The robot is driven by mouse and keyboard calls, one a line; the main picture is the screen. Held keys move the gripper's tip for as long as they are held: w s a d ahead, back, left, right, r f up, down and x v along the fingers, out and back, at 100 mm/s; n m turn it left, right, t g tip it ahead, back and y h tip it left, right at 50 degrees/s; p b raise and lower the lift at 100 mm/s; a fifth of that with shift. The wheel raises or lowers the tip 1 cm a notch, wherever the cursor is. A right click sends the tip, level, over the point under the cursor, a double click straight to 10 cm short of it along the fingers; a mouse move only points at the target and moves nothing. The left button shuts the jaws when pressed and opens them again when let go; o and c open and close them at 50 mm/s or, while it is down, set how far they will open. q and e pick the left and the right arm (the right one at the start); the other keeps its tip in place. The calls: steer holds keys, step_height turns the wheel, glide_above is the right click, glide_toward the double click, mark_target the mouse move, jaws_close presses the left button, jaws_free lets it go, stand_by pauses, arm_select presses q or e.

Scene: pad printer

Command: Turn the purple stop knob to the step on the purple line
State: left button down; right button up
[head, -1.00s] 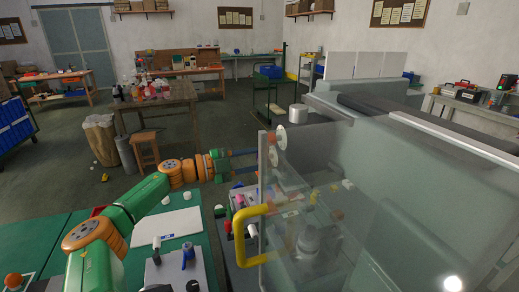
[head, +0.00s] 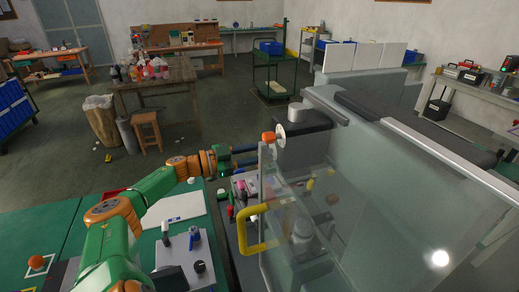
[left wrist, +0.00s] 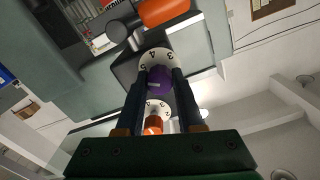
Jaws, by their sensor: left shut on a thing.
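The purple stop knob (left wrist: 158,80) is between the two fingers of my left gripper (left wrist: 159,72) in the left wrist view. The gripper is shut on it. A white dial with black numbers (left wrist: 158,58) surrounds the knob, partly covered by the fingers. I cannot make out a purple line on it. In the head view my left gripper (head: 257,155) reaches to the left side of the machine, and the purple knob is not visible there. My right gripper is not in view.
An orange knob (left wrist: 153,123) with its own numbered dial sits close to the purple one; it also shows in the head view (head: 268,137). A clear guard with a yellow handle (head: 262,230) stands close by. Small parts and a white board (head: 175,209) lie below the arm.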

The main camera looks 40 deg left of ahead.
mark_target(258, 153)
arm_select(q)
steer(key=shift+f, duration=0.25)
stand_by(0.3)
steer(key=c, duration=0.5)
jaws_free()
steer(key=shift+c, duration=0.2)
steer(key=shift+r, duration=0.1)
steer(key=shift+a, duration=0.1)
steer(key=shift+s+a+n, duration=0.1)
steer(key=shift+s+n, duration=0.15)
steer(key=shift+n, duration=0.05)
steer(key=p+v, duration=0.1)
steer(key=v, duration=0.4)
steer(key=shift+s+a+r, duration=0.1)
steer(key=shift+s, duration=0.1)
steer(key=shift+s+a, duration=0.25)
steer(key=shift+s, duration=0.25)
